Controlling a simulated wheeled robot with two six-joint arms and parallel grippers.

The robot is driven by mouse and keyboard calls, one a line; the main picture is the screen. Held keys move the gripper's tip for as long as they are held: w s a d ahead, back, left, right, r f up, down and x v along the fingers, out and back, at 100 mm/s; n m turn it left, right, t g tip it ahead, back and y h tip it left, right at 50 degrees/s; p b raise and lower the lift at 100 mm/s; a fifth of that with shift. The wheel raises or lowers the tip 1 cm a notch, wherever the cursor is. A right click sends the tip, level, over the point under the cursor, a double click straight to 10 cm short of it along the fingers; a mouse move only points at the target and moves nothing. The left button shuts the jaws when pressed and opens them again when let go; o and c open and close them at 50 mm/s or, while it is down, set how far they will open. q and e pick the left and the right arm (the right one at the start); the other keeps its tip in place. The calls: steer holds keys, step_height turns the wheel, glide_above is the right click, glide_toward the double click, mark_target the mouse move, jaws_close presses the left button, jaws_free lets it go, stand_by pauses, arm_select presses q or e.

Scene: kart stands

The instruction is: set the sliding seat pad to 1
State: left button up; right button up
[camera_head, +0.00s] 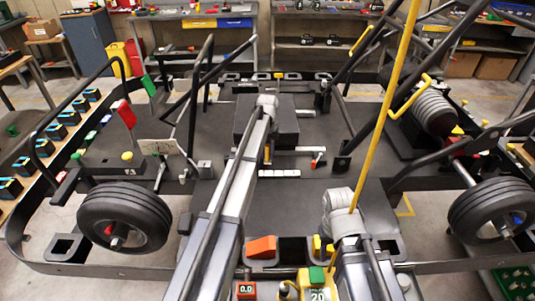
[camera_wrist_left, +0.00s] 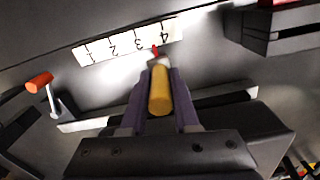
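The seat pad (camera_head: 284,128) is a dark block in the middle of the kart frame. Its yellow handle (camera_wrist_left: 160,92) is upright between the purple fingers of my left gripper (camera_wrist_left: 160,80), which press on it from both sides. A small red pointer (camera_wrist_left: 155,51) is at the scale's edge near 4. An orange-tipped lever (camera_wrist_left: 40,82) stands past the 1 end. My right arm's end (camera_head: 342,212) is low in the head view; its fingers are unclear.
A pale rail (camera_wrist_left: 85,124) runs beside the handle. A yellow pole (camera_head: 390,100) crosses in front of the right side. Black wheels (camera_head: 124,218) and frame bars flank the floor panel. A dark box (camera_wrist_left: 285,30) sits beyond the 4 end.

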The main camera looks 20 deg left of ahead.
arm_select(q)
jaws_close()
stand_by(0.9)
